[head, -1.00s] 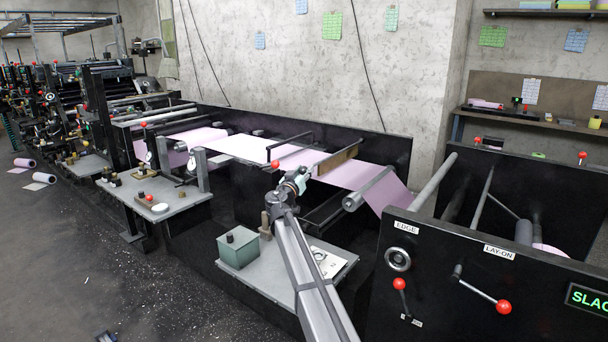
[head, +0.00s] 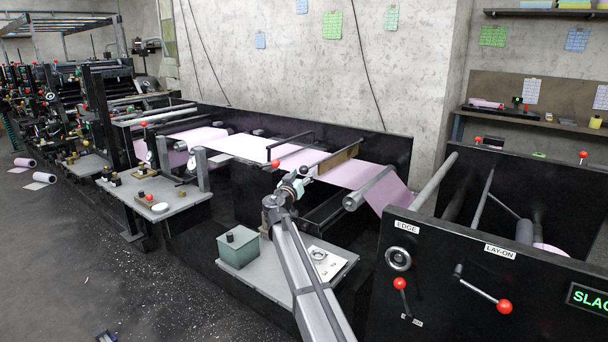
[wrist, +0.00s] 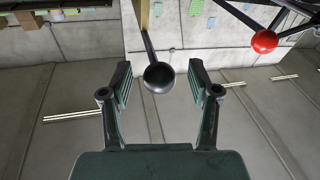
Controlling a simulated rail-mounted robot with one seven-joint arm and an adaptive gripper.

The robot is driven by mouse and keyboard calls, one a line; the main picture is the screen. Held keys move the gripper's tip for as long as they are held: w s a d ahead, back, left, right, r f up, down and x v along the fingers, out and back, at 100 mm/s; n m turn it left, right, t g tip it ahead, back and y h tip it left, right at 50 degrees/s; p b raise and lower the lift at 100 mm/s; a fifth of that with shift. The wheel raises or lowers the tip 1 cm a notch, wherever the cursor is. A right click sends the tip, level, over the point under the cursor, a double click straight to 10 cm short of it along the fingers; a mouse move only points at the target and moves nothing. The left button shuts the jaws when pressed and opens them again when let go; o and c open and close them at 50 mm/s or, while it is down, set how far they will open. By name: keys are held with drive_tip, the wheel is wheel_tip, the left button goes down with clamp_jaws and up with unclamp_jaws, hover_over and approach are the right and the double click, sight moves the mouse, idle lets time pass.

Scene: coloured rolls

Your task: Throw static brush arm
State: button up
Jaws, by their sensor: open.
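The static brush looks like a brown strip (head: 338,159) across the pink web in the head view. A lever with a dark ball knob (wrist: 159,77) runs from a brown piece at the top of the wrist view; I take it as the brush arm. My gripper (wrist: 161,85) is open, its two dark green fingers on either side of the knob, with gaps showing on both sides. How deep the knob sits between them I cannot tell. In the head view my gripper (head: 298,184) is small beside the brush, and its fingers are hard to make out.
A red ball (wrist: 264,41) on a black bar frame is close by, to the right in the wrist view; it also shows in the head view (head: 275,163). The pink web (head: 245,146) runs behind. A grey-green box (head: 238,249) sits on the shelf below.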

drive_tip(key=v, duration=1)
drive_tip(key=shift+s, duration=0.2)
drive_tip(key=shift+f, duration=0.15)
